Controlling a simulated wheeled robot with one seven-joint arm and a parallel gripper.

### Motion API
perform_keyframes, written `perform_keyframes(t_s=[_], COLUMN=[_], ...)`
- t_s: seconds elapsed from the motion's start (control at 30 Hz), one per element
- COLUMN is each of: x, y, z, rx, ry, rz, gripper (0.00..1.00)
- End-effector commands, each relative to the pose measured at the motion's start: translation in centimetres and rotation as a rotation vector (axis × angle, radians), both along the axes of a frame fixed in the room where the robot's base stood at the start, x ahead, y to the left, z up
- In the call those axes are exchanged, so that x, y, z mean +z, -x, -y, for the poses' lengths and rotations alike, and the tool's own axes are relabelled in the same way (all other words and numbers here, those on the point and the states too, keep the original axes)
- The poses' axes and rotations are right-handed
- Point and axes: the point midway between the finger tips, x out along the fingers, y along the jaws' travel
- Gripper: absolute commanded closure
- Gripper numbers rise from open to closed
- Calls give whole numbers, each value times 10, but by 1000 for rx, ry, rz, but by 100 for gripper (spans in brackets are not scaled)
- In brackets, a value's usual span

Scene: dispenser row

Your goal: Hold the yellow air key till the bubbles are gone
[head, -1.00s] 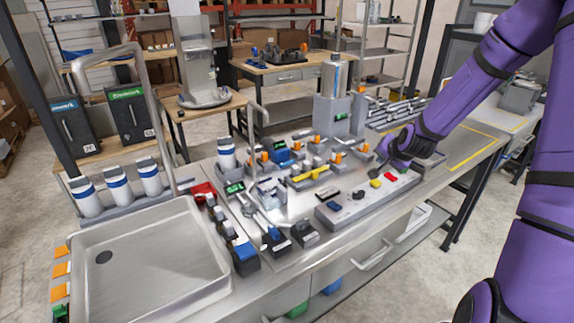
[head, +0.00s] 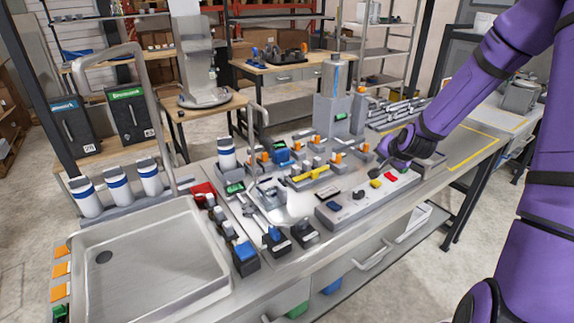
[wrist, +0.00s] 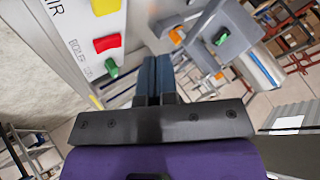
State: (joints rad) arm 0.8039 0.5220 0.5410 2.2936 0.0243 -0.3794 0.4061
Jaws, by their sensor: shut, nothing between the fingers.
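The yellow air key (head: 375,183) sits on the light grey key panel (head: 350,214), in line with red, black and blue keys. It also shows at the top of the wrist view (wrist: 105,6), beside printed letters ending in "IR". My gripper (head: 381,168) is over the far end of the panel, behind the yellow and red keys. In the wrist view its dark fingers (wrist: 153,62) are together and empty, to the right of the keys and apart from the yellow one in the picture. A clear column with blue liquid (head: 337,78) stands behind; bubbles are too small to tell.
The red key (wrist: 107,43) and a green knob (wrist: 112,68) lie between the yellow key and my fingers' side. A manifold with orange valves and a yellow bar (head: 311,174) stands left of the panel. A sink (head: 150,265) fills the front left.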

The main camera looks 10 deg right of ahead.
Motion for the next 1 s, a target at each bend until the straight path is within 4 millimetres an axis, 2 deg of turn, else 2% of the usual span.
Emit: perform_keyframes(t_s=[0.4, 0.8, 1.0], x=[2, 34, 38], y=[0, -1, 0], z=[0, -1, 0], rx=[1, 4, -1], ry=[0, 3, 0], rz=[1, 1, -1], gripper=[100, 100, 100])
